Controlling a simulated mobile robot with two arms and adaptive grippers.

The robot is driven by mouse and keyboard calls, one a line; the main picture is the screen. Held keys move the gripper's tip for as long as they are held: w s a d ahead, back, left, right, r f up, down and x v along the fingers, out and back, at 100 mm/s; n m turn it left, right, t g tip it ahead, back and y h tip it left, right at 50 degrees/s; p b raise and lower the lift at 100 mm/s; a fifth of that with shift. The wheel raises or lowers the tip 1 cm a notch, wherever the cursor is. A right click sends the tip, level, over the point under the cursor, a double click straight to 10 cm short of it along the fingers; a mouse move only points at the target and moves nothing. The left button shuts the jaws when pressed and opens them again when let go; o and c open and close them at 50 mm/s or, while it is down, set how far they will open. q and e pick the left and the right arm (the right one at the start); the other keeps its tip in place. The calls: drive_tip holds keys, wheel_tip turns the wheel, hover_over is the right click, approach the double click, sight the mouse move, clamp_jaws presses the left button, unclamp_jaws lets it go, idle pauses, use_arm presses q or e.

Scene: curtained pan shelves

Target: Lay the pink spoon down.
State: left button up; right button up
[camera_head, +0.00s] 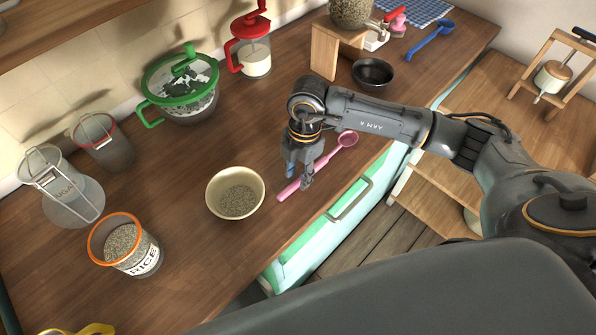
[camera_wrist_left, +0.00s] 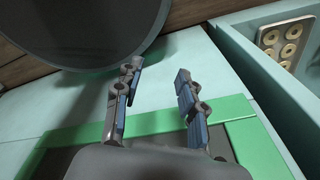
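The pink spoon (camera_head: 322,163) lies along the front part of the wooden counter (camera_head: 190,235), its bowl end towards the upper right. My right gripper (camera_head: 300,180) points down over the spoon's handle. Its two fingers stand apart, one on each side of the handle, with a gap that looks wider than the handle. Part of the handle is hidden behind a finger. I cannot tell whether the fingers touch it. My left gripper (camera_wrist_left: 158,85) shows in the left wrist view with its fingers apart and nothing between them.
A cream bowl of grain (camera_head: 221,212) stands left of the spoon. A rice container (camera_head: 147,262), green-lidded pot (camera_head: 186,104), red press (camera_head: 255,58), black bowl (camera_head: 373,74) and blue spoon (camera_head: 430,40) stand around. A teal drawer (camera_head: 335,222) is below. A dark round thing (camera_wrist_left: 85,30) is near my left gripper.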

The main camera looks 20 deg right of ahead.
drive_tip(key=shift+o, duration=0.6)
drive_tip(key=shift+r, duration=0.25)
wheel_tip(320, 180, up, 11)
drive_tip(key=d, duration=0.1)
drive_tip(key=shift+w+d+r, duration=0.15)
drive_tip(key=shift+w+r, duration=0.05)
drive_tip(key=shift+w, duration=0.1)
